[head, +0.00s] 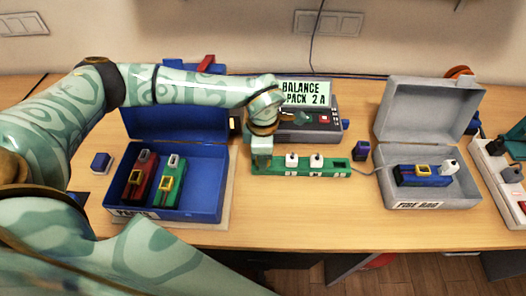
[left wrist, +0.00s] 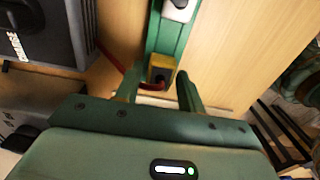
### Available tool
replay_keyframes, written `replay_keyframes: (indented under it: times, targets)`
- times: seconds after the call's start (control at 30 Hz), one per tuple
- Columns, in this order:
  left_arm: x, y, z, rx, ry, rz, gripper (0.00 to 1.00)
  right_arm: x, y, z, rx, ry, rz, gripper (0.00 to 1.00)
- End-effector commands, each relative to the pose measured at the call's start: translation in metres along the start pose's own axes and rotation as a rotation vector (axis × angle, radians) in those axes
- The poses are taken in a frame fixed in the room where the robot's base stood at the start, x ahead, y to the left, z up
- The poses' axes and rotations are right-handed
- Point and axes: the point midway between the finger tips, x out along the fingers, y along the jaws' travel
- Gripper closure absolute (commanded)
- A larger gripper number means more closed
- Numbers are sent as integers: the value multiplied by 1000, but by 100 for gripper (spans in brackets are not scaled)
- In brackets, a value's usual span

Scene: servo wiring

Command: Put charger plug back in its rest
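A plug with a yellow top and dark face (left wrist: 160,72) is at the near end of a green strip (left wrist: 170,40) in the left wrist view, with a red cable at it. I cannot tell how deep it sits. My left gripper (left wrist: 160,88) is open, its fingers on either side of the plug with gaps showing. In the head view my left gripper (head: 262,160) is at the left end of the green strip (head: 290,172) and hides the plug. The grey charger (head: 318,130), with a lit "BALANCE PACK 2 A" screen (head: 304,93), stands behind the strip.
The strip also holds white plugs (head: 291,159) and a dark slot (head: 338,163). An open blue case (head: 208,200) with red and green packs is at left. An open grey case (head: 440,215) with a blue pack is at right. The table front between them is clear.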

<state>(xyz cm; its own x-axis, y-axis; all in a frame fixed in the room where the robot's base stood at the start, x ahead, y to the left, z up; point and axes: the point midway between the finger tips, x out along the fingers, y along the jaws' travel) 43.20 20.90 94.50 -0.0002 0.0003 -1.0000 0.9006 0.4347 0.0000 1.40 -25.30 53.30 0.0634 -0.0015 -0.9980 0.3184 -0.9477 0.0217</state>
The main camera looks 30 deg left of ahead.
Motion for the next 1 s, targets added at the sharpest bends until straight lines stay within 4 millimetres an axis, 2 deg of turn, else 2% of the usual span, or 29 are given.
replay_keyframes:
  times: [0.3,0.43,0.57,0.8,1.0]
  targets:
    - [-1,0,0,0,0,0,48,0,0,0,0,0,0,100]
    - [-12,1,0,-1,-1,1,48,-3,-1,-1,1,2,-1,100]
    - [-40,1,1,1,-3,5,48,-8,-1,-2,1,4,0,100]
    - [-106,1,1,0,-3,6,48,-17,0,-5,1,9,1,100]
    - [-146,1,0,0,-2,3,48,-21,0,-6,1,11,1,100]
